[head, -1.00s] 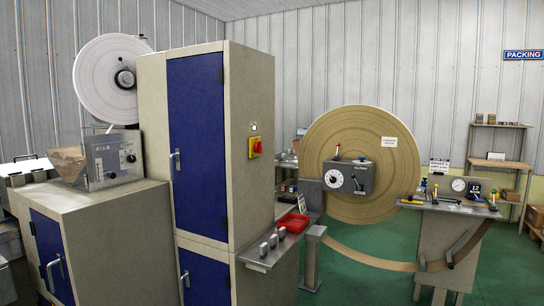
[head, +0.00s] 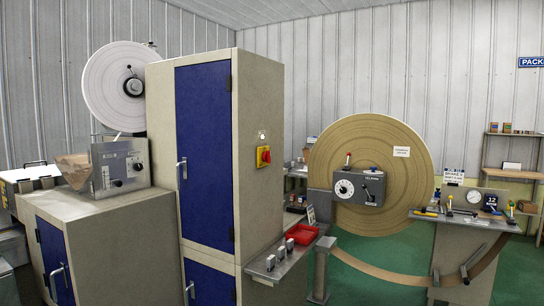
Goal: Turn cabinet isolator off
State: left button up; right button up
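The cabinet isolator (head: 263,156) is a red rotary handle on a yellow plate. It is fixed to the beige right side of the tall cabinet (head: 259,110), below a small round white fitting (head: 262,136). The cabinet has blue front doors (head: 206,150) with silver handles, and they look shut. The handle's exact angle is too small to tell. Neither of my grippers shows in the head view.
A steel shelf (head: 262,272) with small blocks and a red tray (head: 301,233) juts out below the isolator. A large brown reel (head: 400,160) stands to the right. A beige machine cabinet (head: 110,240) stands at left. Green floor (head: 375,275) shows at right.

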aim_at(266, 155)
jog(key=i+l, duration=0.35)
jog(key=i+l+u, duration=0.1)
jog(key=i+l, duration=0.2)
jog(key=l, duration=0.2)
jog(key=i+l, duration=0.35)
jog(key=i+l+u, duration=0.1)
jog(key=i+l, duration=0.2)
jog(key=l, duration=0.25)
